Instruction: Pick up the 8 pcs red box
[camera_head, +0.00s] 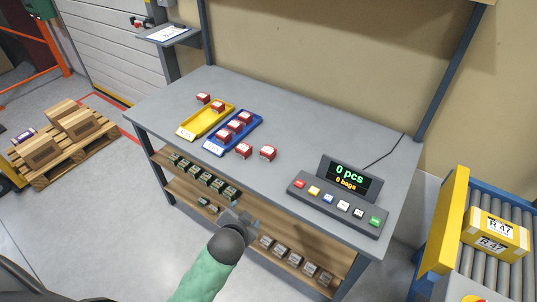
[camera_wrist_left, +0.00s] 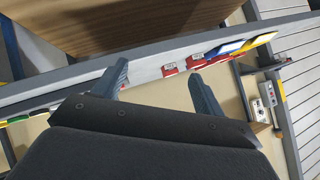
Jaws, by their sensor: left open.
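Several small red boxes with white labels lie on the table; the labels are too small to read, so I cannot tell which is the 8 pcs one. Two red boxes, one (camera_head: 243,150) and another (camera_head: 268,153), lie loose in front of the blue tray (camera_head: 209,150). Several sit in the blue tray, one (camera_head: 218,107) is in the yellow tray (camera_head: 187,133), and one (camera_head: 203,98) is by its far end. My left gripper (camera_head: 241,214) is at the table's front edge, apart from the boxes. In the left wrist view, its fingers (camera_wrist_left: 160,86) are open and empty, with red boxes (camera_wrist_left: 170,69) beyond.
A control panel (camera_head: 340,207) with a display reading 0 pcs, 0 bags stands at the table's right. Shelves below hold several small boxes (camera_head: 208,180). A roller conveyor with a yellow box (camera_head: 497,234) is at the right. The middle tabletop (camera_head: 300,125) is clear.

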